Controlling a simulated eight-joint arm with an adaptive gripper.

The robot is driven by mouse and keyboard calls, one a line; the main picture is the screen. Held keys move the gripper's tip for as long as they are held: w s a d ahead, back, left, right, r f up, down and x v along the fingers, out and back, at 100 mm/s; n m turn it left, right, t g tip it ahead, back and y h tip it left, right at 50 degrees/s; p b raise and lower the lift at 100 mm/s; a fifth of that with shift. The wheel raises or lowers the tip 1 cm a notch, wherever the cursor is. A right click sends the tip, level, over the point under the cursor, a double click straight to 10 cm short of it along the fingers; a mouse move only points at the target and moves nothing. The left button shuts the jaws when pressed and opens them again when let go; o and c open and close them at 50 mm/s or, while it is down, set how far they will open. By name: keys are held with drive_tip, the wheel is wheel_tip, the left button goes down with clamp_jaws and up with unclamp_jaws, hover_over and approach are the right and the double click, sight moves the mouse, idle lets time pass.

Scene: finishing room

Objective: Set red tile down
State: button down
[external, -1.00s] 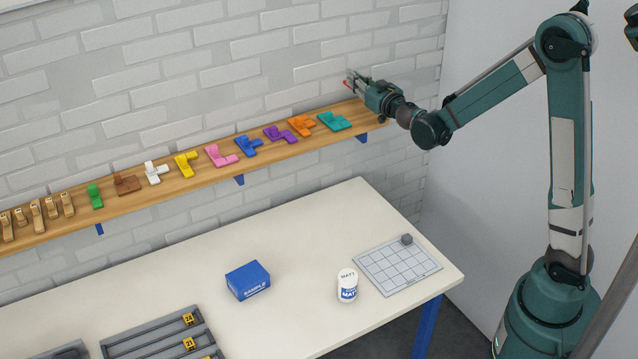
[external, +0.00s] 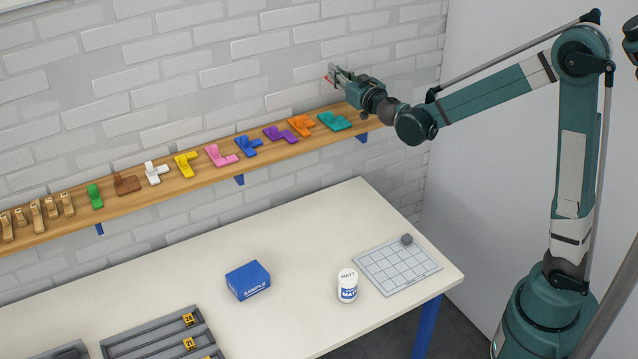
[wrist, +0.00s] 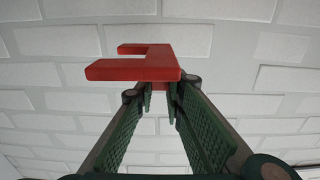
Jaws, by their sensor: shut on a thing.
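The red tile (wrist: 135,67) is between the fingertips of my gripper (wrist: 158,92) in the wrist view, with the brick wall behind it. It has a bent outline with an arm reaching to the left. My gripper is shut on it. The tile is clear of the shelf.
The wooden shelf (external: 223,174) holds a row of coloured tiles, with a teal tile (external: 335,121) and an orange tile (external: 302,124) nearest my gripper. Below, the white table (external: 300,238) bears a grid board (external: 398,266), a white jar (external: 347,286), a blue box (external: 248,281) and a grey rack (external: 155,335).

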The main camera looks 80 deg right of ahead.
drive_tip(key=w+a+b, duration=0.3)
drive_tip(key=a, duration=0.8)
drive_tip(key=w+a+b, duration=0.2)
drive_tip(key=w+a, duration=0.1)
drive_tip(key=a, duration=0.8)
drive_tip(key=w+a+b, duration=0.3)
drive_tip(key=a, duration=0.8)
drive_tip(key=s+a+b, duration=0.3)
drive_tip(key=a, duration=0.7)
drive_tip(key=s+a+b, duration=0.2)
drive_tip(key=s+a, duration=0.1)
drive_tip(key=a, duration=0.7)
drive_tip(key=s+a+b, duration=0.3)
drive_tip(key=a, duration=0.7)
wheel_tip(320, 180, down, 40)
drive_tip(key=shift+w+f, duration=0.2)
drive_tip(key=shift+f, duration=0.05)
drive_tip(key=shift+f, duration=0.15)
drive_tip(key=shift+f+b, duration=0.75)
drive_tip(key=shift+f, duration=2.25)
drive_tip(key=shift+f+b, duration=0.6)
drive_tip(key=shift+f, duration=1.25)
